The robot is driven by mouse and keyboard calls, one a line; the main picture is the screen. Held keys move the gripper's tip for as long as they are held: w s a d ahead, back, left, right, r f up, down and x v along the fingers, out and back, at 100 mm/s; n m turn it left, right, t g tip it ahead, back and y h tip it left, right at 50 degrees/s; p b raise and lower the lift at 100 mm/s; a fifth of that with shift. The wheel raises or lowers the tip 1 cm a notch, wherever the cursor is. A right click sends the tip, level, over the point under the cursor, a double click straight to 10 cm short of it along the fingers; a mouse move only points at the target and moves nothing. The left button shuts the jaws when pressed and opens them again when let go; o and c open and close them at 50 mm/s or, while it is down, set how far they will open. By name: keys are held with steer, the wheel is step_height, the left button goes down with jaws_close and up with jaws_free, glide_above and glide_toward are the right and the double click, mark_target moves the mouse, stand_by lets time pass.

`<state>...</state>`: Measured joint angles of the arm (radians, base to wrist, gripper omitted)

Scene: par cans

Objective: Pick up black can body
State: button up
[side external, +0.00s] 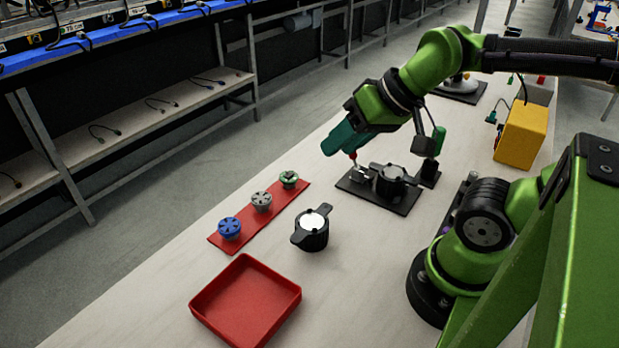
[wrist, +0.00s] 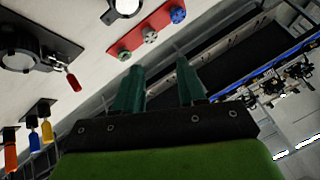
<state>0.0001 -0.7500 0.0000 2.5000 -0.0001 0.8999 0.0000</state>
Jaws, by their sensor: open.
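A black can body (side external: 311,236) with side lugs and a bright top stands upright on the table, between the red strip and the black fixture plate. Part of it shows at the top edge of the wrist view (wrist: 125,8). A second black round part (side external: 391,184) sits in the fixture on the black plate; it shows at the upper left of the wrist view (wrist: 18,60). My gripper (side external: 336,146) has teal fingers and is raised above the table, near the fixture plate's far edge. In the wrist view my gripper (wrist: 160,66) is open, with nothing between its fingers.
A red strip (side external: 213,240) holds a blue, a grey and a green knob-like part. An empty red tray (side external: 246,302) lies at the front. A yellow box (side external: 521,135) stands at the right. Bare table surrounds the standing can.

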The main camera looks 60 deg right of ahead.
stand_by(0.4)
steer(key=o, duration=1.1)
steer(key=shift+d, duration=0.1)
